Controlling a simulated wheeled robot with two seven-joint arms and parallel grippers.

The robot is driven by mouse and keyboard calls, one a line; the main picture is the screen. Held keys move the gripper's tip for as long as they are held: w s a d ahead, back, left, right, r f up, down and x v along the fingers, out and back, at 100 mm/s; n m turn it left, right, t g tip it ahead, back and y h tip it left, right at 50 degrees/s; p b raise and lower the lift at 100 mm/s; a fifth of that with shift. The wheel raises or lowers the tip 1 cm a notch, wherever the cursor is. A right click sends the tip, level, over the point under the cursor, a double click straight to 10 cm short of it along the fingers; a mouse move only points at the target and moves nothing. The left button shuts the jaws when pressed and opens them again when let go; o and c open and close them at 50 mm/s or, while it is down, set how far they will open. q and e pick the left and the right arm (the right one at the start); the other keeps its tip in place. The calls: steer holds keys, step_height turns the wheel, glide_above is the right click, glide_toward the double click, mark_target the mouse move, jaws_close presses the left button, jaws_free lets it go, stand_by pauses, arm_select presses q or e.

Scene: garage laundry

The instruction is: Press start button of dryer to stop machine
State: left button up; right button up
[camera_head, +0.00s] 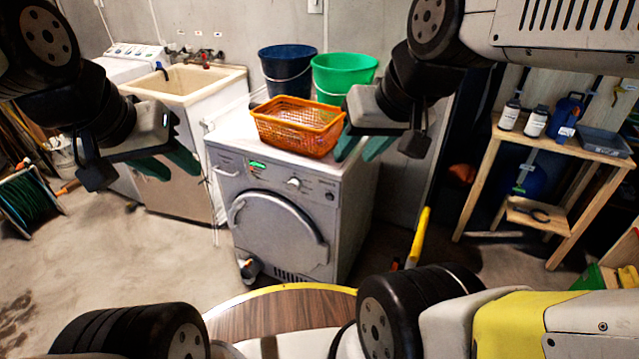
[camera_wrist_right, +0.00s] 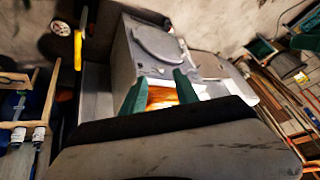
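The dryer (camera_head: 275,250) is a grey-white front-loader with a round door, standing on the floor at the centre of the head view. Its upper panel has a green-lit display (camera_head: 257,165), a round knob (camera_head: 293,183) and a small dark round control (camera_head: 330,195) at the right. I cannot tell which is the start button. My left gripper (camera_head: 168,164) is open and empty, left of the dryer. My right gripper (camera_head: 362,148) is open and empty, over the dryer's right top edge in the picture. The dryer (camera_wrist_right: 152,50) also shows in the right wrist view, beyond the fingers.
An orange basket (camera_head: 297,128) sits on the dryer top. Blue (camera_head: 287,72) and green (camera_head: 345,75) buckets stand behind it. A sink (camera_head: 185,80) is at the left, a wooden shelf table (camera_head: 550,150) at the right. A round wood table (camera_head: 270,315) lies in front.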

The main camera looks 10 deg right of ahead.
jaws_close()
stand_by(1.5)
